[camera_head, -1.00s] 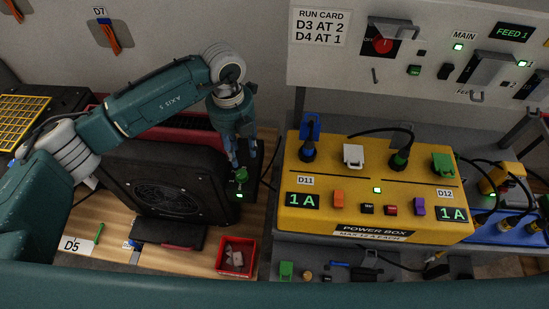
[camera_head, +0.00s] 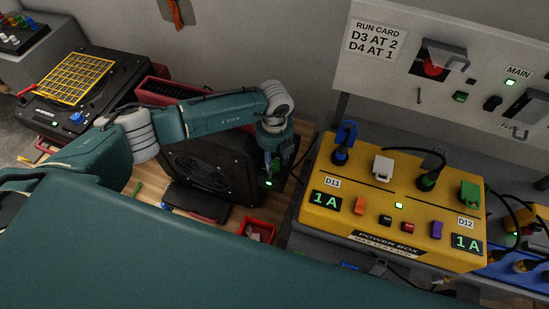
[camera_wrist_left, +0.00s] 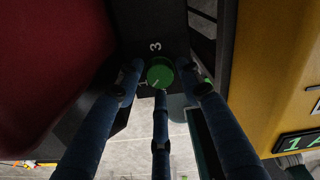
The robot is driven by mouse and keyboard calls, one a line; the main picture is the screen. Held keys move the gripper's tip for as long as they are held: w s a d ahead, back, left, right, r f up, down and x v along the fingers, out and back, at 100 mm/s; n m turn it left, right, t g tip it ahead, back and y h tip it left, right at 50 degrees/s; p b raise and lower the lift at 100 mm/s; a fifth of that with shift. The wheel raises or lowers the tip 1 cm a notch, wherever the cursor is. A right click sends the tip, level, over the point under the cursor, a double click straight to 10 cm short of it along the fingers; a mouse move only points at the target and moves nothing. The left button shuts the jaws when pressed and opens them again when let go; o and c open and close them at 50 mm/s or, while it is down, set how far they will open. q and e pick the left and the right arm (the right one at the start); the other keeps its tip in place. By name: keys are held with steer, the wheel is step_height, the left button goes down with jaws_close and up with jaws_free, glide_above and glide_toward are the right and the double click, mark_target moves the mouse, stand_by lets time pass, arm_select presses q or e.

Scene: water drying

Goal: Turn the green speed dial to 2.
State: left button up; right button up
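The green speed dial (camera_wrist_left: 160,74) is on a dark panel in the left wrist view, with a white 3 beyond it and a small, unclear mark at its lower left. A pale line on the dial points roughly toward the lower left. My left gripper (camera_wrist_left: 160,70) has its blue fingers spread around the dial, with narrow gaps at the sides; I cannot tell whether the middle finger touches it. In the head view, my left gripper (camera_head: 271,160) points down at the end of the black blower (camera_head: 212,172), largely hiding the dial. My right gripper is out of view.
The yellow power box (camera_head: 322,212) stands close to the right of my left gripper. A red bin (camera_head: 258,229) is on the wooden table in front. A second blower with a yellow grille (camera_head: 75,80) stands at the left. The run card (camera_head: 375,40) reads D3 at 2, D4 at 1.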

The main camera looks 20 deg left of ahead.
arm_select(q)
steer(key=shift+f, duration=0.35)
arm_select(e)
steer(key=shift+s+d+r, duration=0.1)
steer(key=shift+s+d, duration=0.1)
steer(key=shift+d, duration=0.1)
arm_select(q)
steer(key=c, duration=0.9)
steer(key=shift+o, duration=0.2)
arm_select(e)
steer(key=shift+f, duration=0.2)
